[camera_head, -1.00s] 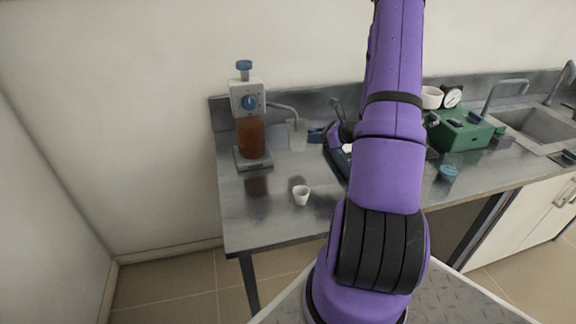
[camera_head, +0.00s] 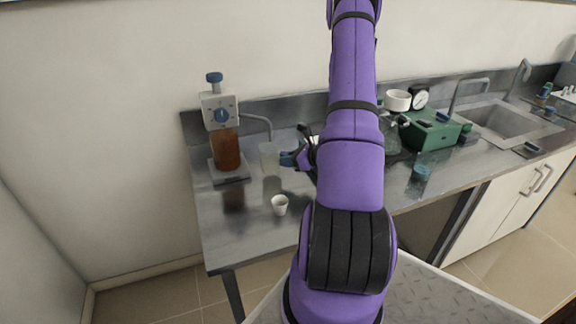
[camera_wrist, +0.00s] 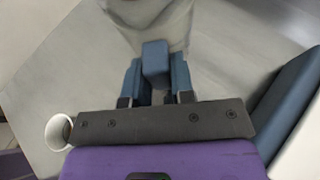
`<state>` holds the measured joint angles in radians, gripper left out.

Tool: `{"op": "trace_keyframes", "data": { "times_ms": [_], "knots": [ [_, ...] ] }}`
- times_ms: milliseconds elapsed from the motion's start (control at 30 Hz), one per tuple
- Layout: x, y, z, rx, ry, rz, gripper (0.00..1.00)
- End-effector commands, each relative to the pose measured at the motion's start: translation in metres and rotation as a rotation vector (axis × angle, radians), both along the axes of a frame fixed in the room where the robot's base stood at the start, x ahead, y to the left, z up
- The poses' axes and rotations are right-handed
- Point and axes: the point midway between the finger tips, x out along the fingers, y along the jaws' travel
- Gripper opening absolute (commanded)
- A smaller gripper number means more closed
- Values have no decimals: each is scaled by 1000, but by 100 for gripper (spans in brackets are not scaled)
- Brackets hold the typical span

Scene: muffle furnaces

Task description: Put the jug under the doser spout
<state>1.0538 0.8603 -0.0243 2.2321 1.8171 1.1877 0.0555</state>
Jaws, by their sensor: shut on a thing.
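The jug (camera_head: 270,156) is clear and pale, with a blue handle. It stands out beside the doser, and its top shows at or just below the end of the spout (camera_head: 268,124) in the head view. I cannot tell whether its base touches the worktop. The doser (camera_head: 221,113) has a grey head with a blue knob over a bottle of amber liquid (camera_head: 226,150). My gripper (camera_head: 298,158) is shut on the jug's handle from the right. In the wrist view the jug (camera_wrist: 150,18) is at the top, with my gripper (camera_wrist: 156,68) around the handle.
A small white cup (camera_head: 279,205) stands on the metal worktop (camera_head: 235,245) in front of the jug. It also shows in the wrist view (camera_wrist: 58,132). A green box (camera_head: 432,132), a blue-lidded container (camera_head: 421,172) and a sink (camera_head: 500,122) are to the right.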

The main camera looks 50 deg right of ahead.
Motion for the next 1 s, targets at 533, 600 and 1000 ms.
{"op": "trace_keyframes", "data": {
  "times_ms": [533,600,1000],
  "knots": [
    [0,0,-26,1,-1,0,0],
    [0,0,-27,0,-1,0,28],
    [0,0,-26,0,-1,0,49]
  ]
}}
